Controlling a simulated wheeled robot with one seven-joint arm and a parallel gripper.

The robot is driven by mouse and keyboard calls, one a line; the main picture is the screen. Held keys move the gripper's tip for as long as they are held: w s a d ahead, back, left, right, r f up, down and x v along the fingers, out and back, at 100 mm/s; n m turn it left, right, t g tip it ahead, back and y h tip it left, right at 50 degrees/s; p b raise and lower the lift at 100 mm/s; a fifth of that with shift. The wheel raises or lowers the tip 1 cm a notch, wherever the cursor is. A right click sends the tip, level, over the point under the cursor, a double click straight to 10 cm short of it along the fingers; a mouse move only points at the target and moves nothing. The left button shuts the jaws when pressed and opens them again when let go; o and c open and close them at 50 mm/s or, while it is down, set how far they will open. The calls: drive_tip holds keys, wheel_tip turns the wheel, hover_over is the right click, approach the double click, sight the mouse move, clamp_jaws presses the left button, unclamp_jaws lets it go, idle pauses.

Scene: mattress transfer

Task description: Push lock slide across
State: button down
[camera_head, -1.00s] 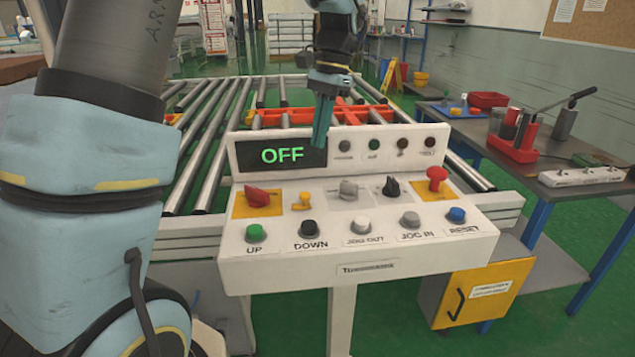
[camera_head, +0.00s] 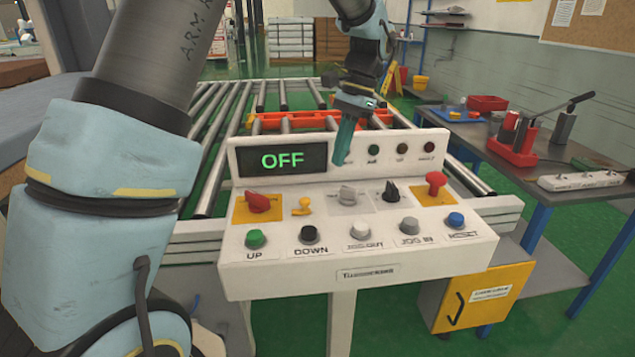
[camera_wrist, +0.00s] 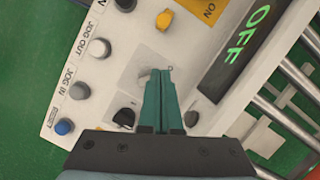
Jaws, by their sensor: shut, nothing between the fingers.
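The white control panel (camera_head: 300,265) stands in front with a lit "OFF" display. On its top are a yellow lever (camera_head: 302,206) and a grey slide-like knob (camera_head: 347,195) on a pale plate. I cannot tell for sure which one is the lock slide. My gripper (camera_head: 341,162) points down with shut, empty teal fingers. In the head view it hangs in front of the display's right edge, above the grey knob. In the wrist view the fingertips (camera_wrist: 164,76) are over the pale plate, beside the grey knob (camera_wrist: 147,76), which they partly hide. Contact cannot be told.
A red switch (camera_head: 258,202), a black knob (camera_head: 391,191) and a red mushroom button (camera_head: 435,184) flank the area. Several push buttons line the front. The raised display panel (camera_head: 235,158) is close behind my fingers. Rollers (camera_head: 240,110) lie beyond.

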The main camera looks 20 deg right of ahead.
sight(294, 209)
drive_tip(key=p+x, duration=0.1)
drive_tip(key=x, duration=0.4)
drive_tip(key=shift+a+f, duration=0.15)
drive_tip(key=a, duration=0.1)
drive_tip(key=a+p, duration=0.1)
drive_tip(key=s+a, duration=0.1)
drive_tip(key=shift+a+f+p, duration=0.2)
drive_tip(key=shift+f+p, duration=0.1)
drive_tip(key=shift+f, duration=0.1)
drive_tip(key=shift+s+a+f, duration=0.1)
drive_tip(key=shift+a, duration=0.05)
drive_tip(key=a, duration=0.3)
drive_tip(key=shift+w+a, duration=0.35)
drive_tip(key=shift+d, duration=0.1)
